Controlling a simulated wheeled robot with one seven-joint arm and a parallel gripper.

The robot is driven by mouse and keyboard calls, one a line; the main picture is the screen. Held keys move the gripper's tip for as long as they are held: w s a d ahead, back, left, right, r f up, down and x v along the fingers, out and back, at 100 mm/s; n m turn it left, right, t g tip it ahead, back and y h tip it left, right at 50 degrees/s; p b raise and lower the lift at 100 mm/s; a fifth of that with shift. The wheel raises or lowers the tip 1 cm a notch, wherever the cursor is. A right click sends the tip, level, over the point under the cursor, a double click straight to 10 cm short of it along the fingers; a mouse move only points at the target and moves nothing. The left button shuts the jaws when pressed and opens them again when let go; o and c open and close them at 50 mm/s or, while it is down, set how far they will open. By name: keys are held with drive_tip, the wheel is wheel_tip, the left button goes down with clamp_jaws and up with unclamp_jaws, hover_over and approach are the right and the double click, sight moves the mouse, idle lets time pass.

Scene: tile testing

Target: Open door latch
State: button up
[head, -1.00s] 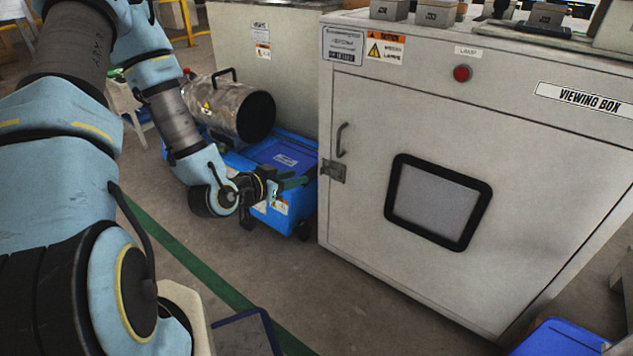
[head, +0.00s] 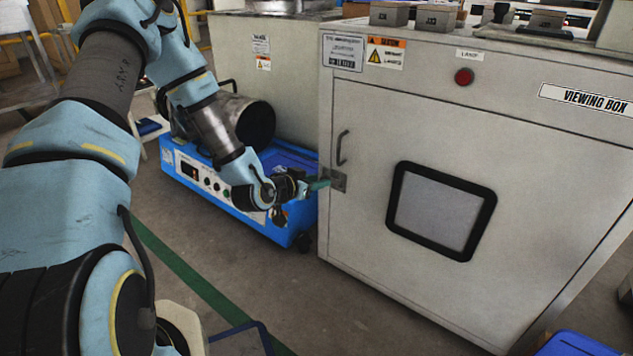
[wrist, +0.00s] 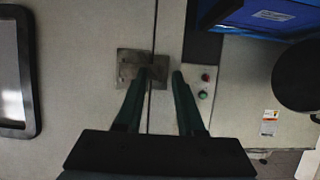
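The metal door latch (head: 339,180) is a small plate on the left edge of the grey viewing box door (head: 370,240), below a dark curved handle (head: 342,148). In the wrist view the latch plate (wrist: 128,68) lies beside the door seam. My gripper (head: 318,184) is at the latch, its green fingers pointing at it. In the wrist view my gripper (wrist: 160,76) is open, with a gap between the fingertips. One fingertip overlaps the plate and the other is beyond its edge. The latch's moving part is hard to make out, and contact is unclear. The door looks closed.
A blue cart (head: 285,232) carrying a metal cylinder (head: 255,122) stands left of the box, under my forearm. The door has a black-framed window (head: 488,215). A red lamp button (head: 464,77) is above the door.

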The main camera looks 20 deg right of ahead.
clamp_jaws()
idle(0.3)
drive_tip(key=shift+s, duration=0.15)
drive_tip(key=s+d+n+t+y+p, duration=0.2)
drive_tip(key=s+n+t+y+p, duration=0.4)
drive_tip(key=n+y+p, duration=0.4)
drive_tip(key=shift+s+n+t+y, duration=0.3)
drive_tip(key=shift+s+n+y, duration=0.45)
drive_tip(key=shift+n+y, duration=1.75)
unclamp_jaws()
